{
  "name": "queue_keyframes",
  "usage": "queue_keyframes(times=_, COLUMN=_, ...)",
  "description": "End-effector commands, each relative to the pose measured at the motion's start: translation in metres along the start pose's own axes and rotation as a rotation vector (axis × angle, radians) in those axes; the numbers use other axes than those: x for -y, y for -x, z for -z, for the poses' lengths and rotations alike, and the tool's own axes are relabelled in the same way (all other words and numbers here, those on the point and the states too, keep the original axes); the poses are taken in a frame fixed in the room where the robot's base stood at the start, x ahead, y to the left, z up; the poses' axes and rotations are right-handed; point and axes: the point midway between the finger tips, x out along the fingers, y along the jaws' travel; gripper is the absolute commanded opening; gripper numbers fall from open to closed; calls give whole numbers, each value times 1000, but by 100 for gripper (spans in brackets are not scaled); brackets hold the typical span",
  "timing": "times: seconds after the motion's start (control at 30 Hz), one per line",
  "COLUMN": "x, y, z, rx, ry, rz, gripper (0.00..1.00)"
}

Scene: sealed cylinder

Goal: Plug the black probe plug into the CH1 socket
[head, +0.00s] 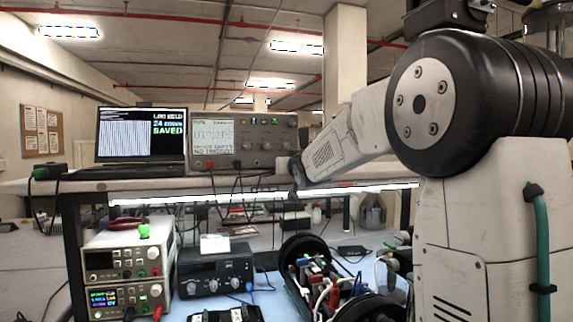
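An oscilloscope (245,141) stands on the shelf, its lit screen on the left and several knobs on the right. Its screen text seems to read "NO TRIGGER". Dark and red leads hang from its lower front edge. The CH1 socket is too small to pick out among its front connectors. I cannot tell which lead end is the black probe plug. My arm reaches from the right to just beside the oscilloscope's right end. Its dark far joint shows there, but no gripper fingers can be made out.
A laptop (142,134) stands left of the oscilloscope on the shelf (345,187). Below are stacked power supplies (128,268), a dark bench unit (214,272) and an opened cylinder (308,262) with wires inside. A green-ended lead (40,173) hangs at the shelf's left end.

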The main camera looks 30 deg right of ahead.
Motion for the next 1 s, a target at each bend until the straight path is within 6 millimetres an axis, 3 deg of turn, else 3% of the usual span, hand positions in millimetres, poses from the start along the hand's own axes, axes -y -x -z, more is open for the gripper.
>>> queue_keyframes(times=0.93, x=0, y=0, z=0, rx=0, ry=0, rz=0, gripper=44)
queue_keyframes(times=1.0, x=0, y=0, z=0, rx=0, ry=0, rz=0, gripper=27)
